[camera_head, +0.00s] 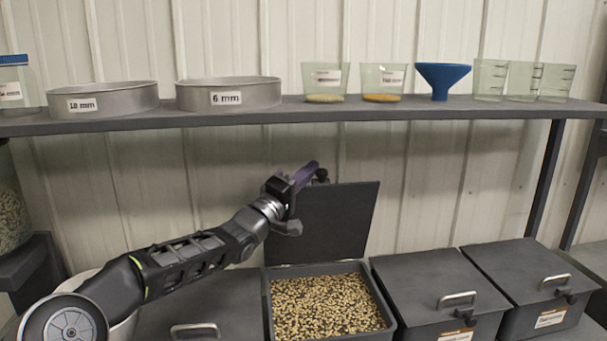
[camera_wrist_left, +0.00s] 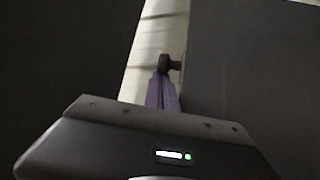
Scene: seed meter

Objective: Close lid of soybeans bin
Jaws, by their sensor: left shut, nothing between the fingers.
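The open bin (camera_head: 377,300) holds tan beans and stands in the row below the shelf; no label on it is readable. Its dark lid (camera_head: 345,215) stands raised, nearly upright, at the back of the bin. My left gripper (camera_head: 314,170) is at the lid's upper left edge, its purple fingers shut with nothing between them. In the left wrist view the purple fingers (camera_wrist_left: 162,92) lie alongside the lid's dark panel (camera_wrist_left: 255,60), and a dark knob shows at their tips. I cannot tell whether they touch the lid. My right gripper is not in view.
Closed bins with metal handles stand to the right (camera_head: 440,285) and left (camera_head: 215,300). The shelf (camera_head: 400,107) above carries sieves (camera_head: 228,94), beakers (camera_head: 325,80) and a blue funnel (camera_head: 441,78). A pale bowl (camera_head: 85,283) is partly hidden behind my left arm.

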